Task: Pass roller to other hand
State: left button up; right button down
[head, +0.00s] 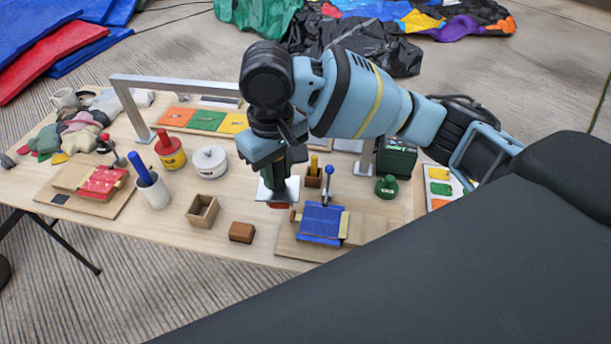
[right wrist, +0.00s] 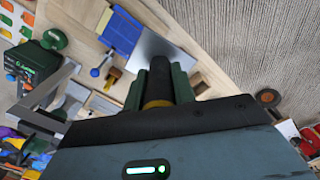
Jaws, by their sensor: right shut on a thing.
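My right gripper (head: 275,182) points down over the table, near the blue fabric piece. In the right wrist view its two green fingers (right wrist: 158,84) are shut on the roller (right wrist: 157,95), which shows as a dark handle with a yellow band. A flat silver plate (head: 291,189) shows at the fingertips, and also in the right wrist view (right wrist: 162,52). The roller's far end is hidden, and I cannot tell whether the plate is part of it. My left gripper is not in view.
The wooden table (head: 180,220) holds a blue fabric piece (head: 321,222) on a board, a small open wooden box (head: 202,210), a brown block (head: 242,232), a white cup (head: 155,192) and red and white tins. A metal frame (head: 178,83) rises behind.

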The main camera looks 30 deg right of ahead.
jog(key=w+a+r+n, duration=0.2)
jog(key=a+r, duration=0.1)
jog(key=a, duration=0.2)
jog(key=w+a+r+n, duration=0.2)
jog(key=a+r, duration=0.1)
jog(key=a, duration=0.2)
jog(key=shift+w+a+n, duration=0.3)
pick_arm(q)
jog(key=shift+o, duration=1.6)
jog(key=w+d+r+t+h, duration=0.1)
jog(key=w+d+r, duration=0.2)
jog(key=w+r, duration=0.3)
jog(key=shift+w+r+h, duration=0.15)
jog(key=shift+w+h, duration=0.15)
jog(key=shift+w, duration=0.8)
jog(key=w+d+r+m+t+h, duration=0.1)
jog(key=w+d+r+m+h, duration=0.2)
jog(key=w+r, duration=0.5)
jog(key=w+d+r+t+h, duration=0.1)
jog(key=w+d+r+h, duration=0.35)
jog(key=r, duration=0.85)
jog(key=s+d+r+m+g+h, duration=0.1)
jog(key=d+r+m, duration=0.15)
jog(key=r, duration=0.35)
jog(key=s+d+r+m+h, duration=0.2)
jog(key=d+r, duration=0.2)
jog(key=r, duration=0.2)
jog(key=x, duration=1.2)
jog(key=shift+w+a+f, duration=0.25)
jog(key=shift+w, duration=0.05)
